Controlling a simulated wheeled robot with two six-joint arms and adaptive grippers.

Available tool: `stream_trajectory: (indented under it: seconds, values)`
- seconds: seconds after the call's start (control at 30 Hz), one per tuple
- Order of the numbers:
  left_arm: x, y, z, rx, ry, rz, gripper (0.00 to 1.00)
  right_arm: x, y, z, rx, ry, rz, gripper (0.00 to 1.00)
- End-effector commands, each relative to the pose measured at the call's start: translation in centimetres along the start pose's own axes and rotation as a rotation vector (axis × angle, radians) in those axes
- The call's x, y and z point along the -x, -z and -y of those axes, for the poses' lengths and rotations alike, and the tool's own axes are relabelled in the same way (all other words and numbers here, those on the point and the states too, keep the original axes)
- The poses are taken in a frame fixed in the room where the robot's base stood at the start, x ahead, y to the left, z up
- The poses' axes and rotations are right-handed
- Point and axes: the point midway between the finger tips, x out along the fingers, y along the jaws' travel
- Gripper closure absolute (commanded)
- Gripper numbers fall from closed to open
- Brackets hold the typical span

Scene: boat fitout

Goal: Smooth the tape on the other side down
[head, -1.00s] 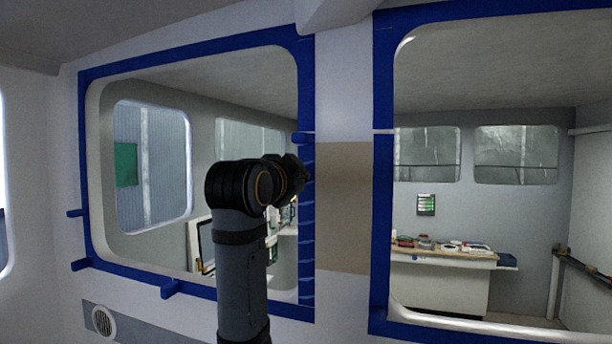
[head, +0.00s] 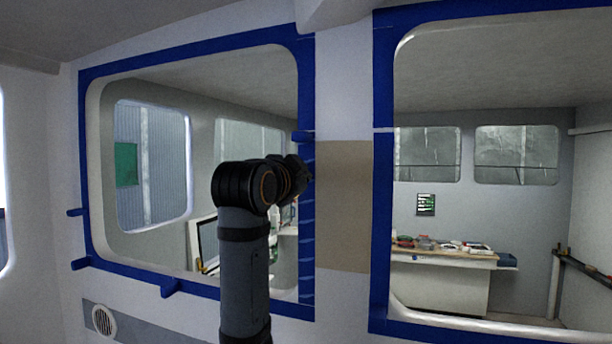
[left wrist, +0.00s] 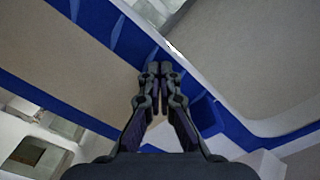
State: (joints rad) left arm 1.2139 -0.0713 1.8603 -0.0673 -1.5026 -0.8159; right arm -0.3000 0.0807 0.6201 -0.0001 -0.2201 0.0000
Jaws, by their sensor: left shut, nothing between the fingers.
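Blue tape frames the left window, and its right-hand strip (head: 307,245) runs down the window's edge. Pale slanting crease lines show on this strip below my gripper. In the left wrist view the strip (left wrist: 120,38) crosses diagonally, with creases toward the upper left. A blue tape end (left wrist: 207,116) sticks out beside my fingers; in the head view it shows as a tab (head: 303,136) above the gripper. My left gripper (head: 307,174) is shut and empty, its tips at the upper part of the strip, also in the left wrist view (left wrist: 160,68). I cannot tell whether they touch. My right gripper is out of view.
A tan panel (head: 342,205) lies between the two windows. The right window has its own blue tape (head: 381,230). Other tape ends (head: 171,288) stick out at the left window's lower edge. A bench with small items (head: 440,252) shows through the right window.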

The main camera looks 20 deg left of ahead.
Motion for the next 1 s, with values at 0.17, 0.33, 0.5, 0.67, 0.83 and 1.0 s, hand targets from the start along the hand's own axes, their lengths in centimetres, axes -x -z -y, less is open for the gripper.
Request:
stream_trajectory:
  seconds: [0.17,0.33,0.5,0.67,0.83,1.0]
  values:
    - [0.0,-1.4,-1.5,0.000,0.000,0.000,1.00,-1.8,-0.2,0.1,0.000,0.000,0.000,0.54]
    - [0.0,-2.1,-2.2,0.000,0.000,-0.001,1.00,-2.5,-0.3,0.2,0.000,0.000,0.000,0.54]
    - [0.0,-2.0,-2.0,0.000,0.000,0.000,1.00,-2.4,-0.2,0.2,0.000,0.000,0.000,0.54]
    - [0.0,-2.1,-2.2,0.000,0.000,0.000,1.00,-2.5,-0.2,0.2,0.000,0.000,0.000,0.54]
    - [-0.1,-3.0,-3.1,0.000,-0.001,0.000,1.00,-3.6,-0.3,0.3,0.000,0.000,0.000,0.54]
    - [-0.2,-4.2,-4.3,0.000,-0.001,0.001,1.00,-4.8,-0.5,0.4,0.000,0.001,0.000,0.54]
